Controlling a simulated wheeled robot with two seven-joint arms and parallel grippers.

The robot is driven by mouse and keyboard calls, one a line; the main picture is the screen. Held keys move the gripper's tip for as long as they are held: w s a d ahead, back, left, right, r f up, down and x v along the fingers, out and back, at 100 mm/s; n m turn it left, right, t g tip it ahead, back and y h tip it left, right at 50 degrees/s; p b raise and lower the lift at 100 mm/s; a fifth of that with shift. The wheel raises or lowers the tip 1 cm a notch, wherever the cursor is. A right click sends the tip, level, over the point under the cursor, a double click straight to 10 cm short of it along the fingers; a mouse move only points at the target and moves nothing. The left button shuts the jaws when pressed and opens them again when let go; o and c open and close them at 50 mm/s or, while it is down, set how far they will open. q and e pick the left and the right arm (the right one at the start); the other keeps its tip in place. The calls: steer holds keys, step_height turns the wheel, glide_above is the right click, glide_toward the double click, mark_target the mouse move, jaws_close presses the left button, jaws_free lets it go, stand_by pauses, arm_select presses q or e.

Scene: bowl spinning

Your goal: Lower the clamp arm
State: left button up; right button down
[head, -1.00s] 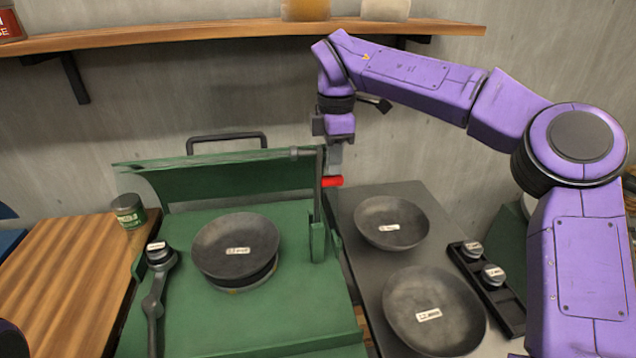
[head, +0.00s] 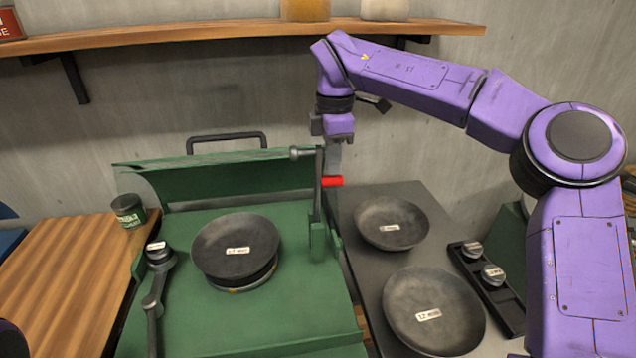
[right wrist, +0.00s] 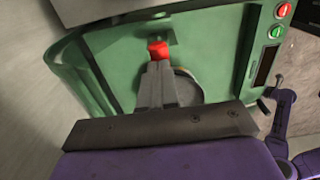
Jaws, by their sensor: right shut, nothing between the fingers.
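The clamp arm (head: 318,185) is a dark bar standing upright on a green bracket at the right of the green machine (head: 200,320). Its top end bends to the left, and a red grip (head: 333,181) sticks out on its right side. A dark bowl (head: 235,247) sits on the round form at the machine's middle. My right gripper (head: 334,168) is shut and empty, pointing down just above the red grip. In the right wrist view the red grip (right wrist: 158,50) lies right at the fingertips (right wrist: 157,68); I cannot tell whether they touch. My left gripper is out of view.
Two dark bowls (head: 392,222) (head: 435,308) lie on the grey table at right, beside a black rack (head: 492,285) of small knobs. A lever (head: 155,300) stands left of the bowl. A green tin (head: 129,211) is on the wooden table. A shelf (head: 240,33) runs above.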

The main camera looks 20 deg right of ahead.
steer(key=w+a+f+b, duration=0.1)
steer(key=w+a+f, duration=0.1)
steer(key=a, duration=0.6)
steer(key=w+a+f+b, duration=0.1)
steer(key=w+a+f, duration=0.1)
steer(key=a, duration=0.5)
steer(key=shift+a+f+b, duration=0.3)
steer(key=shift+a+f, duration=0.1)
steer(key=shift+f, duration=0.25)
stand_by(0.9)
